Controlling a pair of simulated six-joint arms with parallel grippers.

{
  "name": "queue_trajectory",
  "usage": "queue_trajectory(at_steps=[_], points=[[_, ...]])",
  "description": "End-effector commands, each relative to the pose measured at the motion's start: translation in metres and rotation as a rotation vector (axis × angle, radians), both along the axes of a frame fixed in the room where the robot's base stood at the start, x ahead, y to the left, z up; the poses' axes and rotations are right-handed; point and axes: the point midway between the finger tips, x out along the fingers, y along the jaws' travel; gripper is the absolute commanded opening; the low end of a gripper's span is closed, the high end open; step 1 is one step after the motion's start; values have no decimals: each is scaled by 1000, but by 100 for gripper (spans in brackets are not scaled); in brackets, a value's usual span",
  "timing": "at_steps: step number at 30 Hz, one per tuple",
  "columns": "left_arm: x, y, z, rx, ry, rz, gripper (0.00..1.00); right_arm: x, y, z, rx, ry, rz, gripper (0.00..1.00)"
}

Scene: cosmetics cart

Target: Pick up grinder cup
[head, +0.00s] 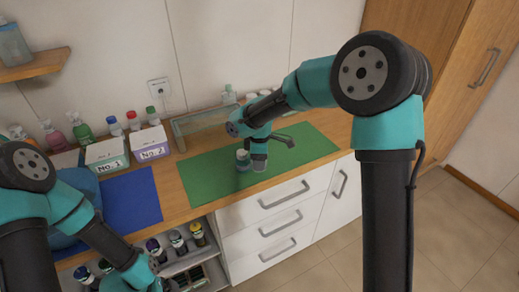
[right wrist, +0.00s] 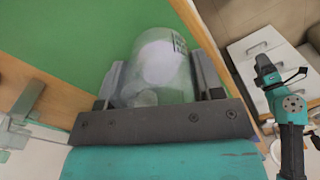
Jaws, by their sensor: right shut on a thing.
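The grinder cup is a translucent, whitish cup (right wrist: 158,68) with dark markings on its side. In the right wrist view it sits between the two fingers of my right gripper (right wrist: 160,80), which is shut on it. In the head view the cup (head: 243,160) is at the middle of the green mat (head: 300,141), beside my right gripper (head: 256,160). I cannot tell whether its base touches the mat. My left gripper (head: 148,280) is low at the bottom left, by the shelves; its fingers are unclear.
A blue mat (head: 132,203) lies left of the green one. Boxes No. 1 (head: 107,155) and No. 2 (head: 150,143) stand behind it, with several bottles around. A low clear panel (head: 205,122) stands behind the green mat. The mat's right part is clear.

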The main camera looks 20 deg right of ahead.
Motion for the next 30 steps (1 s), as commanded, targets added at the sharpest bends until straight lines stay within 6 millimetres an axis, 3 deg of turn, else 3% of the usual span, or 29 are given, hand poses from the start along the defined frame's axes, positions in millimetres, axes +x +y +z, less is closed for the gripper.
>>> queue_trajectory(at_steps=[6, 12, 30], points=[[0, 0, 0, 0, 0, 0, 93, -42, 12, 5, -1, 0, 3, 32], [0, 0, 0, 0, 0, 0, 93, -60, 17, 6, 0, -1, 2, 32], [0, 0, 0, 0, 0, 0, 93, -63, 18, 6, 0, 0, 0, 32]])
